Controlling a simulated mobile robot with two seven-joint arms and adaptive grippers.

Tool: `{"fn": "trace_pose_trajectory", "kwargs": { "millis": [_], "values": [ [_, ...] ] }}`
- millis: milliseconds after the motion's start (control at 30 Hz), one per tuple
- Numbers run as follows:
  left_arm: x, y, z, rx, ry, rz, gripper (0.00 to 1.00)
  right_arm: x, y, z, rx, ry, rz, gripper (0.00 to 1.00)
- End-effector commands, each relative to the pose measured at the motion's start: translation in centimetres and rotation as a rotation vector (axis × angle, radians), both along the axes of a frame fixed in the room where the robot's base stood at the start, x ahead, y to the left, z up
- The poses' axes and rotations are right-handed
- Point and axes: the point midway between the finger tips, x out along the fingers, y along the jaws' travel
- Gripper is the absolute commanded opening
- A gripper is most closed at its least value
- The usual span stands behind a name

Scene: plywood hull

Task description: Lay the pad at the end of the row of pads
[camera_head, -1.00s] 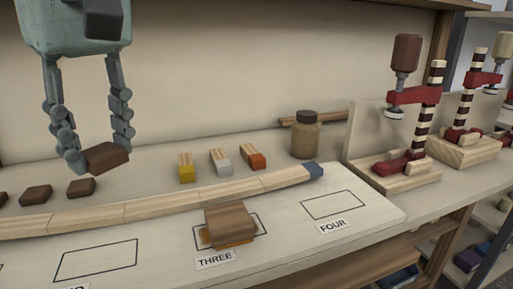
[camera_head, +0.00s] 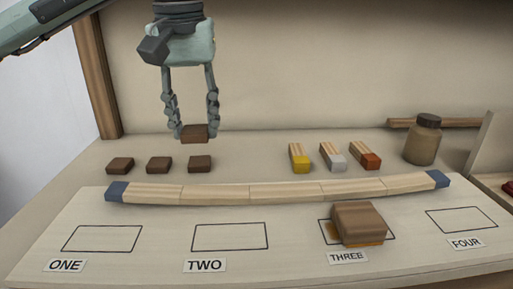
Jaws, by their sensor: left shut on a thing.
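My left gripper (camera_head: 194,127) is shut on a dark brown pad (camera_head: 195,134) and holds it up, with its fingers pointing down. The row of pads lies along the back of the bench: a left pad (camera_head: 120,166), a middle pad (camera_head: 158,165) and a right pad (camera_head: 200,164), all dark brown. In the picture the held pad is just above the right pad, with a gap between them. How far behind or in front of the row it is, I cannot tell. My right gripper is not in view.
A long jointed wooden strip (camera_head: 275,192) with blue ends crosses the bench. The front board has outlined places ONE to FOUR; a brown block (camera_head: 358,223) covers most of THREE. Yellow (camera_head: 300,159), grey (camera_head: 333,157) and orange-tipped (camera_head: 365,156) blocks and a jar (camera_head: 423,141) stand right. Between the right pad and the yellow-tipped block is clear.

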Motion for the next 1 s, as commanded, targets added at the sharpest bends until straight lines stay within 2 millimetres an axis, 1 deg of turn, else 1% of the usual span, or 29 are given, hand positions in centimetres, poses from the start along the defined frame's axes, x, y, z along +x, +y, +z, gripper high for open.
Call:
{"fn": "trace_pose_trajectory", "kwargs": {
  "millis": [33, 100, 300, 400, 500, 633, 800, 867, 1000],
  "values": [
    [0.8, -0.9, -0.6, 0.001, 0.004, -0.001, 0.18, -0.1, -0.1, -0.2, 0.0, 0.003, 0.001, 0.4],
    [2.0, -2.1, -1.6, 0.001, 0.004, -0.001, 0.18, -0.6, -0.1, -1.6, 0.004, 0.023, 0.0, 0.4],
    [5.1, -5.1, -4.2, 0.001, 0.003, 0.0, 0.18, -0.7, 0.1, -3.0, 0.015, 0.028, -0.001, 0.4],
    [6.1, -6.1, -5.1, 0.0, 0.003, 0.001, 0.18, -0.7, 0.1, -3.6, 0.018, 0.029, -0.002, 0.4],
    [6.7, -6.5, -5.5, 0.001, 0.0, 0.001, 0.18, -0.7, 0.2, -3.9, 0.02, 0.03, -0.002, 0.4],
    [6.8, -6.7, -6.3, 0.001, 0.002, 0.0, 0.18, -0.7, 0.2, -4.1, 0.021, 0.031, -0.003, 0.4],
    [6.8, -6.6, -8.8, 0.002, 0.003, 0.001, 0.18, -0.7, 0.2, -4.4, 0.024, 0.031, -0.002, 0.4],
    [6.8, -6.6, -9.4, 0.0, 0.002, 0.001, 0.18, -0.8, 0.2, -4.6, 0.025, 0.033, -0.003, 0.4],
    [6.8, -6.7, -9.7, 0.0, -0.001, 0.002, 0.18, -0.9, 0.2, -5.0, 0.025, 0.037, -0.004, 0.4]
  ]
}}
